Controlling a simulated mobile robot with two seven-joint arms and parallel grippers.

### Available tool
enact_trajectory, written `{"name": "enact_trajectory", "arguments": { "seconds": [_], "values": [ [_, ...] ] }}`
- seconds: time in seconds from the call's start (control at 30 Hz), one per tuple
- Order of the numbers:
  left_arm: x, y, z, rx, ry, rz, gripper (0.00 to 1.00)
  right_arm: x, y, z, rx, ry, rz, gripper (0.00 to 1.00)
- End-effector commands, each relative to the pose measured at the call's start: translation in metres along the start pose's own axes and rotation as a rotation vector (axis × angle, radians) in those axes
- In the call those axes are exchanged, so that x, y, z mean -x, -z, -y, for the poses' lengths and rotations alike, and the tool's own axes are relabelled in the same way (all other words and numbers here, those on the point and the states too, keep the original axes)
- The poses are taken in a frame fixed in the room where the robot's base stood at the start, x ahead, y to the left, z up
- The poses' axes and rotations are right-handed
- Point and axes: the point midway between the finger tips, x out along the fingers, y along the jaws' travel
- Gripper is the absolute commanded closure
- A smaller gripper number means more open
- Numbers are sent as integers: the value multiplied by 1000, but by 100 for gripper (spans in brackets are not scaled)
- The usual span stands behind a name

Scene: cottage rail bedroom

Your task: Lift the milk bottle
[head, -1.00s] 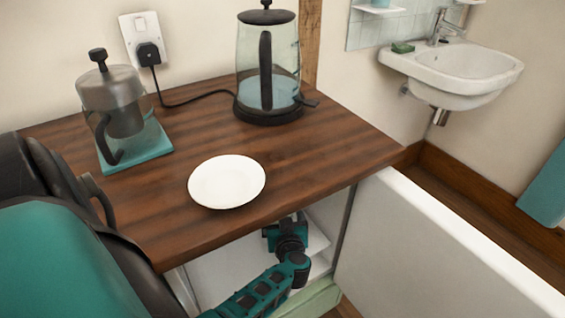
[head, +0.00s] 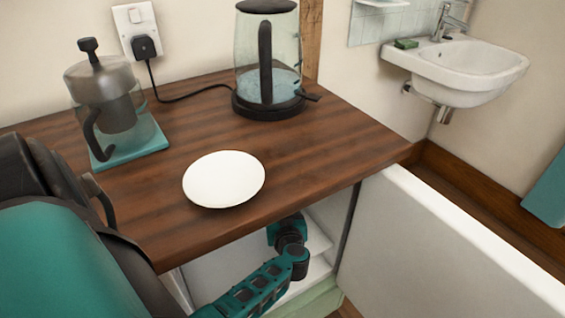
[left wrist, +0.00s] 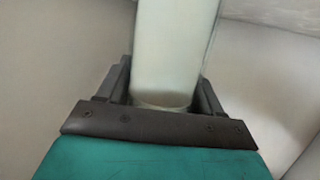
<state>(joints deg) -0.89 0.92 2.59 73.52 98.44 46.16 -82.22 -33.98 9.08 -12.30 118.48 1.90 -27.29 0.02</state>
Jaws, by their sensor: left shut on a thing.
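The milk bottle (left wrist: 172,50) is a pale, whitish cylinder in the left wrist view, standing up between the jaws. My left gripper (left wrist: 164,95) is shut on it, with one dark finger on each side. The bottle's far end runs out of the top of that view. In the head view my left arm reaches into the open white fridge (head: 210,277) under the counter. The counter hides the bottle and the left fingertips there. My right gripper is not in view.
The wooden counter (head: 300,165) overhangs the fridge opening. On it are a white plate (head: 224,179), a glass kettle (head: 283,55) and a French press (head: 112,95) on a teal mat. The open fridge door (head: 440,245) stands to the right. A sink (head: 465,70) hangs beyond.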

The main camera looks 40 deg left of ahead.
Motion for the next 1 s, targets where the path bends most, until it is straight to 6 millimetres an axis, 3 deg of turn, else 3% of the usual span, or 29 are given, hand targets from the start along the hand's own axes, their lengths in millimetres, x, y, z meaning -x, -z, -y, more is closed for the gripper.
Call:
{"name": "enact_trajectory", "arguments": {
  "seconds": [0.37,0.73,1.0],
  "values": [
    [0,2,0,1,0,-3,84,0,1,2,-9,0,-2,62],
    [1,4,0,1,0,-3,84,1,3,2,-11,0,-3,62],
    [5,19,0,1,0,-3,84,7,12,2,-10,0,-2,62]
  ]
}}
